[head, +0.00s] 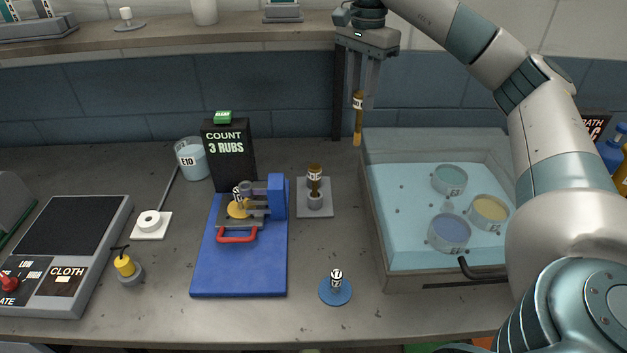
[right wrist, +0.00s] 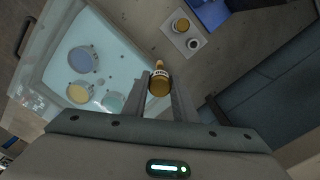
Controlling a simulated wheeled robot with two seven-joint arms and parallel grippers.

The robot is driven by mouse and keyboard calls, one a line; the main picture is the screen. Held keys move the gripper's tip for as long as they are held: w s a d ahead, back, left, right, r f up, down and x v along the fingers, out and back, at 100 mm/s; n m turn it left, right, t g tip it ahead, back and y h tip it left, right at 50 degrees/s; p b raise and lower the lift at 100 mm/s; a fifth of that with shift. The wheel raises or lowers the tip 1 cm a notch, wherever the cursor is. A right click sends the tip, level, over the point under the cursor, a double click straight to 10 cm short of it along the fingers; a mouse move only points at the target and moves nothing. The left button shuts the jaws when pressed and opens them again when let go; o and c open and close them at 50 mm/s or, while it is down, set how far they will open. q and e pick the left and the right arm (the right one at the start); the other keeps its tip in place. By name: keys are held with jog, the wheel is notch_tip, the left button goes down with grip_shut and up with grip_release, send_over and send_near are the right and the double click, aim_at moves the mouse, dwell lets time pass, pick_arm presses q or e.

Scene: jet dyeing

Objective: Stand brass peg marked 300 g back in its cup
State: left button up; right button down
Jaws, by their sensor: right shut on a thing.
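My right gripper (head: 362,92) is shut on a brass peg (head: 358,125), which hangs upright above the bench, left of the basin. In the right wrist view the peg (right wrist: 159,82) sits between the fingers; I cannot read its label. A grey plate (head: 326,211) stands on the bench to the left and below. A second brass peg (head: 315,180) stands in its front cup (head: 315,202). The right wrist view shows an empty cup (right wrist: 193,43) on the plate, on the wall side of that second peg; the standing peg hides it in the head view. My left gripper is out of view.
A basin (head: 377,240) with several round coloured pots is right of the plate. A blue board (head: 240,280) with a rubbing device is left of it. A dark post (head: 339,95) and shelf (head: 230,30) are behind. A blue disc (head: 336,295) lies in front.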

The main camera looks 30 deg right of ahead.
aim_at(355, 144)
jog(key=shift+w+d+f+b, duration=0.1)
jog(key=shift+w+f+b, duration=0.1)
jog(key=shift+f+b, duration=0.5)
jog(key=shift+s+a+f+b, duration=0.2)
jog(key=shift+s+f+b, duration=0.1)
jog(key=shift+f+b, duration=0.25)
notch_tip(355, 144, down, 4)
jog(key=shift+w+d+f+b, duration=0.1)
jog(key=shift+w+d+b, duration=0.05)
jog(key=shift+b, duration=0.45)
jog(key=shift+f, duration=0.15)
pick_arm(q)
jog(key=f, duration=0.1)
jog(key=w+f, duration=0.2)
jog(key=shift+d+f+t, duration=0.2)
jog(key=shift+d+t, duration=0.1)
